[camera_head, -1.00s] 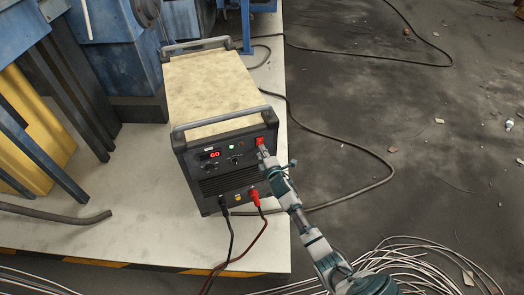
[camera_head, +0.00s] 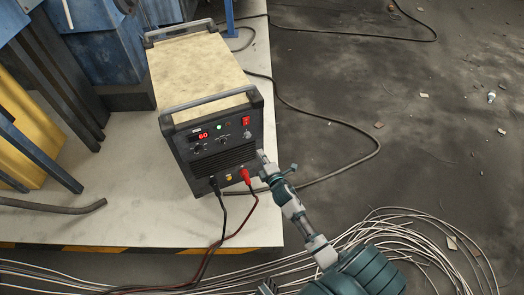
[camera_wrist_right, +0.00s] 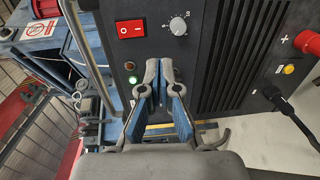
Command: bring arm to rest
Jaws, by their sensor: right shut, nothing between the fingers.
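My right gripper (camera_head: 262,156) is shut and empty beside the lower right edge of the power unit's front (camera_head: 225,157). It is clear of the red switch (camera_head: 246,120), which sits above it. In the right wrist view the fingertips (camera_wrist_right: 160,68) are close together, with the unit's dark panel behind them. The red switch also shows there (camera_wrist_right: 130,28), at the upper left of the fingers.
The unit stands on a pale platform (camera_head: 130,215) with a striped edge. A red plug (camera_head: 245,176) with cables is close to my right gripper. A bundle of wires (camera_head: 400,225) lies on the floor around my right arm. Open floor lies to the right.

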